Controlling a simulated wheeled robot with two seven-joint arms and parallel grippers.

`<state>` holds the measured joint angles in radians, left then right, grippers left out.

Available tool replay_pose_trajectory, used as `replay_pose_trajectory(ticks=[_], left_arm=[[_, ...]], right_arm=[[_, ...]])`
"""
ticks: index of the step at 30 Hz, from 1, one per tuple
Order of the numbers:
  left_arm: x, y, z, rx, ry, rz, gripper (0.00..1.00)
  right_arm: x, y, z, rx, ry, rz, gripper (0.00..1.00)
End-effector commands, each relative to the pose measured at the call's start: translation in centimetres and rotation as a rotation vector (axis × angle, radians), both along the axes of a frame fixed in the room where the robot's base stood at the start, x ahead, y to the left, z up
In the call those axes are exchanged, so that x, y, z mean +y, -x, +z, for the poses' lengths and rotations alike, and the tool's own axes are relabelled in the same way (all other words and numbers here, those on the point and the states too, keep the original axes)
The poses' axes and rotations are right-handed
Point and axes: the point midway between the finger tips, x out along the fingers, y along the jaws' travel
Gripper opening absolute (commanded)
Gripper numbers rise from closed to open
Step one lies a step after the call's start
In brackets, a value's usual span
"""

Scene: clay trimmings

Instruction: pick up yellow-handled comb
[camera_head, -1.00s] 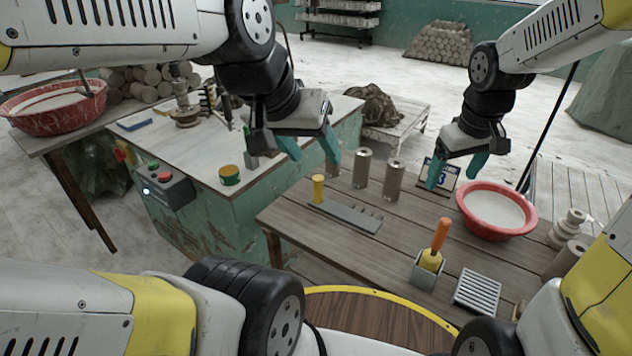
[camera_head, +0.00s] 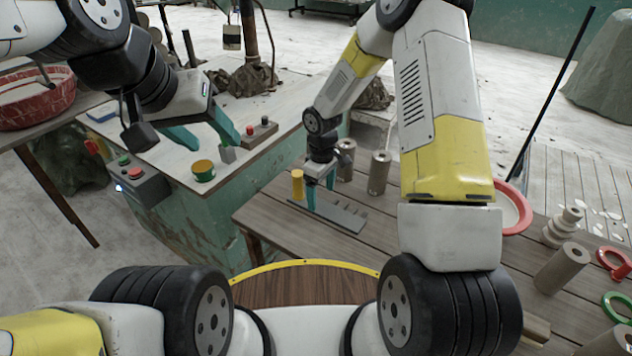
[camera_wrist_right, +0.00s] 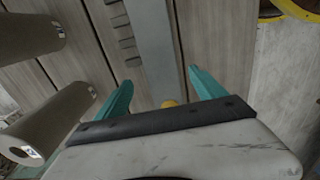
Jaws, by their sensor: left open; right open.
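The yellow-handled comb lies on the wooden table, with a grey toothed plate (camera_head: 345,218) and an upright yellow handle (camera_head: 297,184) at its left end. My right gripper (camera_head: 321,196) is open, pointing down over the comb beside the handle. In the right wrist view, the grey plate (camera_wrist_right: 152,45) runs between the lines of the teal fingers (camera_wrist_right: 160,80), and the handle's yellow top (camera_wrist_right: 170,103) shows between them, partly hidden by the gripper body. I cannot tell the fingertips' exact height. My left gripper (camera_head: 216,144) is open and empty above the green cabinet's top.
Two grey cylinders (camera_head: 379,172) (camera_head: 346,160) stand just behind the comb. A red basin (camera_head: 515,212) is partly hidden behind my right arm. The cabinet (camera_head: 205,228) carries a yellow-green tin (camera_head: 203,171) and button boxes.

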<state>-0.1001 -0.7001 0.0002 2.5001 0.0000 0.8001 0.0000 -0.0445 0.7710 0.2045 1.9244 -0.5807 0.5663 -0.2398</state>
Motion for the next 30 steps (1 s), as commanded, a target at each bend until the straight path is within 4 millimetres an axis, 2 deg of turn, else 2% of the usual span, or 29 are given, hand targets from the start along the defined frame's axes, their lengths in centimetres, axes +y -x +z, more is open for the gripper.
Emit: replay_pose_trajectory(ticks=[3, 7, 16, 27, 28, 30], left_arm=[[0.0, 0.0, 0.0, 0.0, 0.0, 0.0, 0.55], [0.0, 0.0, 0.0, 0.0, 0.0, 0.0, 0.55], [0.0, 0.0, 0.0, 0.0, 0.0, 0.0, 0.55], [0.0, 0.0, 0.0, 0.0, 0.0, 0.0, 0.55], [0.0, 0.0, 0.0, 0.0, 0.0, 0.0, 0.55], [0.0, 0.0, 0.0, 0.0, 0.0, 0.0, 0.55]], right_arm=[[0.4, 0.2, -2.0, 0.003, 0.001, 0.001, 0.8], [0.3, 0.1, -3.5, 0.002, 0.001, 0.001, 0.8], [0.3, 0.1, -3.8, 0.0, 0.0, -0.001, 0.78], [0.3, 0.1, -3.8, 0.0, 0.0, -0.001, 0.05], [0.3, 0.1, -3.8, 0.0, 0.0, -0.001, 0.0], [0.3, 0.0, -3.7, -0.001, 0.0, -0.001, 0.0]])
